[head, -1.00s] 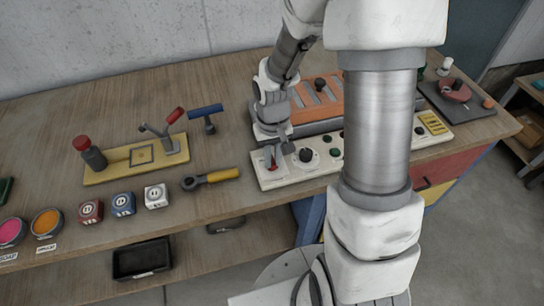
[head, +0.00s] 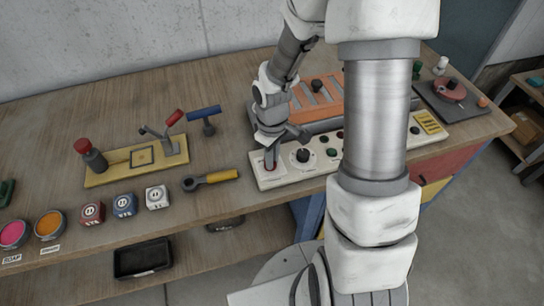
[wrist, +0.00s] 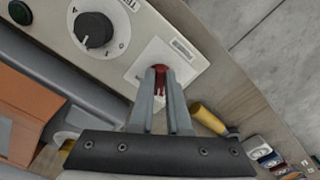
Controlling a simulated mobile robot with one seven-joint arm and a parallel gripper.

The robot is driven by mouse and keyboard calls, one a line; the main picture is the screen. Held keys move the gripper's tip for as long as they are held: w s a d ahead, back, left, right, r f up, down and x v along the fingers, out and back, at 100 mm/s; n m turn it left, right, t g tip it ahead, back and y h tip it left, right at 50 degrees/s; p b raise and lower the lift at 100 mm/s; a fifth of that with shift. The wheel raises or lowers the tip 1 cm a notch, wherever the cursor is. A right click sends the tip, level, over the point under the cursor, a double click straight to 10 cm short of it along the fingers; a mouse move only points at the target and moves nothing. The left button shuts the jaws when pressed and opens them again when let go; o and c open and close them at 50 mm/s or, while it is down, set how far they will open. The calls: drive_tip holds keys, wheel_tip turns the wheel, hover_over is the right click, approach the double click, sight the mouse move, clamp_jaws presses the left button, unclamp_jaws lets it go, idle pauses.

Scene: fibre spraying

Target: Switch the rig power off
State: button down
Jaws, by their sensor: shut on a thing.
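The rig's control panel (head: 286,180) is a long pale strip at the front of the workbench. At its left end is a red power switch (wrist: 161,70) on a white plate, seen between my fingertips in the wrist view. My gripper (head: 271,163) points down over that end of the panel. In the wrist view my gripper (wrist: 162,76) is shut on the red switch, and its fingers hide most of it. Which way the switch is set cannot be told. A black dial (wrist: 95,29) sits beside the switch plate, and it also shows in the head view (head: 303,155).
An orange slotted rig (head: 318,100) stands behind the panel. A yellow-handled tool (head: 212,179) lies left of the panel. A yellow plate with a lever clamp (head: 130,165), several small blocks and paint tins are farther left.

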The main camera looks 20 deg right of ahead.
idle(0.4)
drive_tip(key=c, duration=0.9)
unclamp_jaws()
wheel_tip(320, 180, up, 18)
drive_tip(key=shift+f+p, duration=0.25)
drive_tip(key=shift+p, duration=0.9)
